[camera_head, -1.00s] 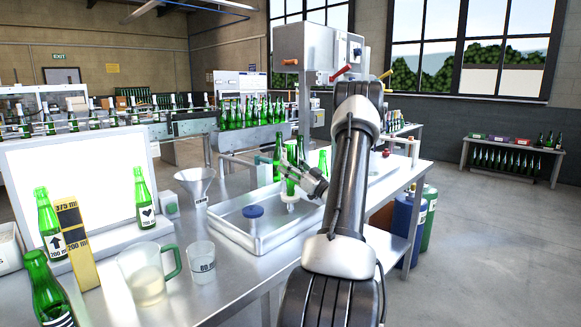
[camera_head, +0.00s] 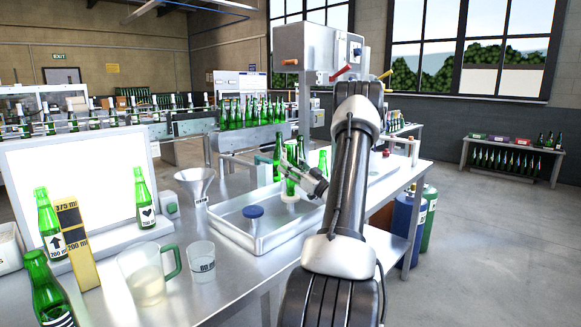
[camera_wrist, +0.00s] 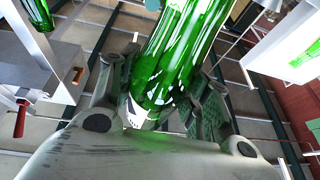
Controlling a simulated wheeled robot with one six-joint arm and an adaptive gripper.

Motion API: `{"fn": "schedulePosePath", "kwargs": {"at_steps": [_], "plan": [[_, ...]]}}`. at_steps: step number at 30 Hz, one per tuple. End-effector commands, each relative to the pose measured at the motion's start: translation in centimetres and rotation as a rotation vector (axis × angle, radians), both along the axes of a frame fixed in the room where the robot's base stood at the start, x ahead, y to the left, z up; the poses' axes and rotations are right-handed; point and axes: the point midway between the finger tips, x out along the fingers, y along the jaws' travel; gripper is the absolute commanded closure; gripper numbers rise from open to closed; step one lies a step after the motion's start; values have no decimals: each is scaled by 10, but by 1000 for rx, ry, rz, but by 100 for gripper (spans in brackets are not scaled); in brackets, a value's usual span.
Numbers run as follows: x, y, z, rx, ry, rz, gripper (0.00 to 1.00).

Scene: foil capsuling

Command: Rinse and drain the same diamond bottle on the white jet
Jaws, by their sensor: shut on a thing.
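My gripper (camera_head: 301,174) is shut on a green glass bottle (camera_head: 290,184) and holds it over the white jet (camera_head: 290,198) in the metal tray. The bottle's lower end in the picture meets the white jet; I cannot tell whether the neck is seated on it. In the wrist view, the green bottle (camera_wrist: 175,60) stands between both fingers, with a bit of white label low on it. The label's mark is mostly hidden by the gripper. A blue jet (camera_head: 253,212) stands free in the tray (camera_head: 232,236), left of the white one.
A funnel (camera_head: 195,184), a jug (camera_head: 147,275) and a measuring cup (camera_head: 202,262) stand left of the tray. Bottles marked with an arrow (camera_head: 50,225) and a heart (camera_head: 144,198) stand by the bright panel (camera_head: 85,175). Another green bottle (camera_head: 277,158) stands close behind the held one.

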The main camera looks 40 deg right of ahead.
Motion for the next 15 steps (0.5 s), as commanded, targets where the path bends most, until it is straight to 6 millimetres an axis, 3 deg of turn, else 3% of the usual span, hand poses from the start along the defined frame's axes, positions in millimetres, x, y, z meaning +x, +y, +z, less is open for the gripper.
{"fn": "schedulePosePath", "kwargs": {"at_steps": [15], "plan": [[0,0,5,0,0,0,87]]}}
